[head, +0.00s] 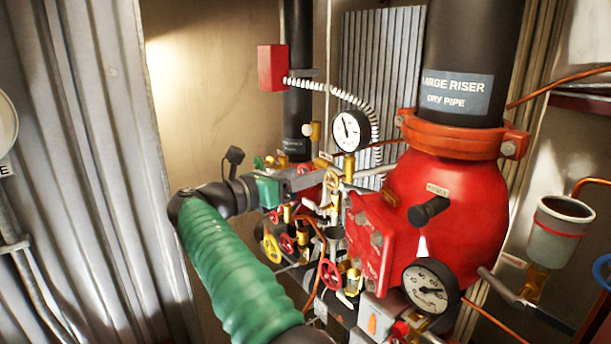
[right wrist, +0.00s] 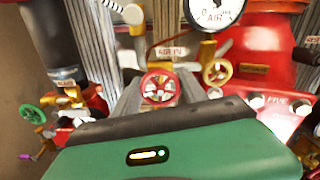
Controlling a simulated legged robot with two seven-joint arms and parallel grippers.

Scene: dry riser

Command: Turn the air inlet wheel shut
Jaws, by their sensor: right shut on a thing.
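The air inlet wheel is a small red spoked handwheel (right wrist: 160,88) in the right wrist view, below a tag reading "AIR IN" (right wrist: 172,52). My right gripper (head: 322,174) reaches into the valve cluster from the left in the head view. It is shut on the red wheel, its grey fingers ending at it. In the head view the gripper largely hides this wheel. My left gripper is not in view.
A brass-coloured wheel (right wrist: 218,71) sits close right of the grip. Green, yellow and red wheels crowd below in the head view. The red riser valve body (head: 455,195), a gauge (head: 350,131) and another gauge (head: 431,287) stand right. A ribbed wall is left.

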